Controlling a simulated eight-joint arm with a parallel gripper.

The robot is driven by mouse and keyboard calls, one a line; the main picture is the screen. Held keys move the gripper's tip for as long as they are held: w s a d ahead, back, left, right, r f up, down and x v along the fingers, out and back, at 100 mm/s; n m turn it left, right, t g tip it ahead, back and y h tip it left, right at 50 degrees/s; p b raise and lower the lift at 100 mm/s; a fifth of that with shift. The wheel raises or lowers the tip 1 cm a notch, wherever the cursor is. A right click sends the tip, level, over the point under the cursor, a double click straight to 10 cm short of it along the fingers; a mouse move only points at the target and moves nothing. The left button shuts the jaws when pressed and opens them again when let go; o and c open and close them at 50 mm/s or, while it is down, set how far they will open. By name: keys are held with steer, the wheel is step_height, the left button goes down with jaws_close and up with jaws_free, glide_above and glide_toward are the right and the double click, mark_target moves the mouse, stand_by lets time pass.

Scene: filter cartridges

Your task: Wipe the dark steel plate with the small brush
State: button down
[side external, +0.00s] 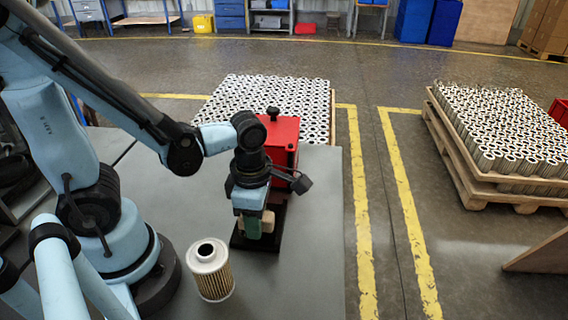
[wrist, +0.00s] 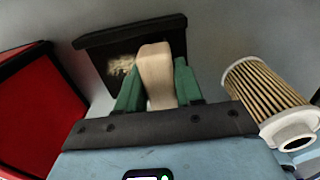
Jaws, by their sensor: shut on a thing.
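My gripper (side external: 258,226) points down over the dark steel plate (side external: 240,242) on the grey table. In the wrist view, the green fingers of my gripper (wrist: 157,76) are shut on the pale wooden brush (wrist: 155,58). The brush's bristles are hidden, so I cannot tell whether they touch the plate. The dark plate (wrist: 100,42) lies beyond the fingers, with a pale dusty patch (wrist: 121,65) on it to the left of the brush.
A white-ended filter cartridge with a pleated tan body (side external: 210,270) stands upright to the plate's left in the side view. A red box (side external: 283,138) stands close behind my gripper. The table's front right (side external: 300,285) is clear. Pallets of cartridges (side external: 500,135) stand beyond the table.

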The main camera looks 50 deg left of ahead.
steer(key=shift+w+a, duration=1.15)
steer(key=shift+w+a+f, duration=0.15)
steer(key=shift+w+a, duration=0.4)
steer(key=shift+a, duration=0.05)
steer(key=shift+w+a, duration=1)
step_height(320, 180, up, 4)
steer(key=shift+s+f, duration=0.15)
steer(key=shift+f, duration=0.1)
steer(key=shift+d+r, duration=0.1)
steer(key=shift+r, duration=2.7)
steer(key=shift+f, duration=0.1)
